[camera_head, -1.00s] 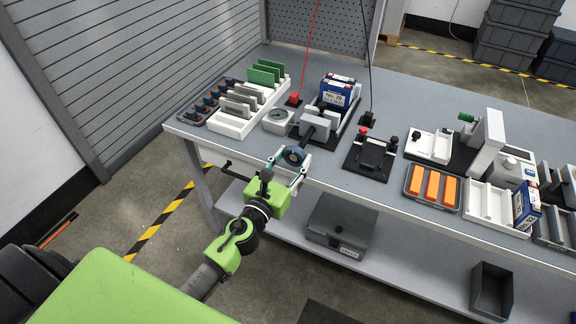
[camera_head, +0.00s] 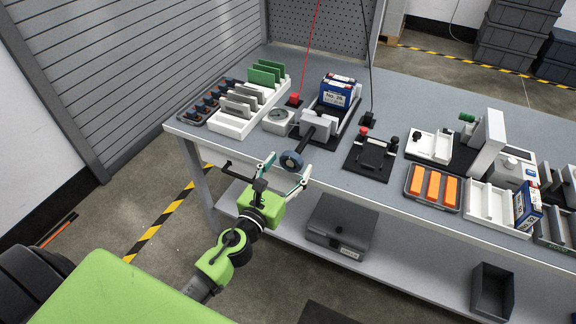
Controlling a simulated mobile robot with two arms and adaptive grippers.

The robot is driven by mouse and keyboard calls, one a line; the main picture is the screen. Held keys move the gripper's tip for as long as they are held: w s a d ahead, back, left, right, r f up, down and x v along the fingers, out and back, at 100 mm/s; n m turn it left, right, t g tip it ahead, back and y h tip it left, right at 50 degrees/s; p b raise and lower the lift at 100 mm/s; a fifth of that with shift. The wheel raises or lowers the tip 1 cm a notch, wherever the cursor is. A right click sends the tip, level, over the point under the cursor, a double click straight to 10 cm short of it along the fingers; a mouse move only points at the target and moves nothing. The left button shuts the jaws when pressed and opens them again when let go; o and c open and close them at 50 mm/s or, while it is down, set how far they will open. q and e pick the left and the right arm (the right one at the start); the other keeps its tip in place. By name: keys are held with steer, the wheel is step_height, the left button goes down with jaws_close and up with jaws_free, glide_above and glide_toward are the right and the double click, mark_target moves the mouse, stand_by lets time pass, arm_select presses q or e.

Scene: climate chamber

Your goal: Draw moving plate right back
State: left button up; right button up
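The moving plate (camera_head: 318,124) is a light grey block on the black-based fixture near the back left of the bench. A black rod runs from it toward the front edge and ends in a round dark blue-grey knob (camera_head: 291,160). A blue and white box (camera_head: 337,91) stands in the fixture behind the plate. My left gripper (camera_head: 285,177) is open and empty, just in front of and below the knob, with a finger on either side and apart from it. My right gripper is not in view.
A black clamp fixture (camera_head: 372,155) and a tray of orange blocks (camera_head: 433,186) are to the right.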

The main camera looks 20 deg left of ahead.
arm_select(q)
steer(key=shift+s+b, duration=0.55)
steer(key=shift+s, duration=1.55)
steer(key=s, duration=0.2)
steer(key=shift+s+a+r+b, duration=0.1)
steer(key=shift+s+r+b, duration=0.05)
steer(key=shift+s+b, duration=0.2)
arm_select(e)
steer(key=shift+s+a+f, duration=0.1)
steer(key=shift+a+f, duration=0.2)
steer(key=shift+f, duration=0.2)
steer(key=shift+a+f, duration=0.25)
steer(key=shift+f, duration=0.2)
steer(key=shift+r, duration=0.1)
